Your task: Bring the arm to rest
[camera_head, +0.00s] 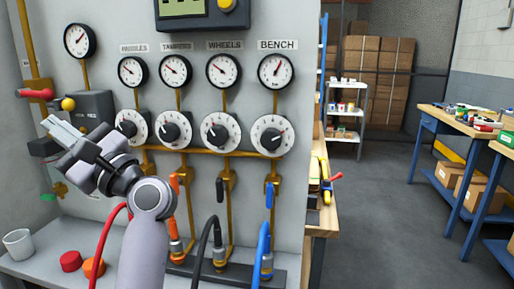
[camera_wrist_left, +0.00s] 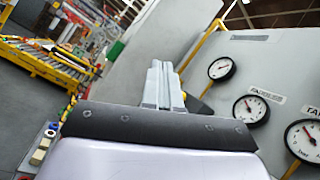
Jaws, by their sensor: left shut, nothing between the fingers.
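My left gripper (camera_head: 52,123) is raised in front of the grey panel (camera_head: 230,90) at the left of the head view. Its two fingers lie together, shut and empty, and point up and to the left. In the left wrist view the shut fingers (camera_wrist_left: 161,66) point up, away from the panel's gauges at the right. The fingertips appear near a dark grey box (camera_head: 97,106) with a yellow knob; I cannot tell the gap between them. My right gripper is in neither view.
The panel carries a row of gauges (camera_head: 222,69), dials (camera_head: 272,135) below them, and orange, black and blue valve handles. A white cup (camera_head: 18,243), a red cap (camera_head: 71,261) and an orange cap (camera_head: 94,267) stand on the ledge. Open floor (camera_head: 375,210) lies right.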

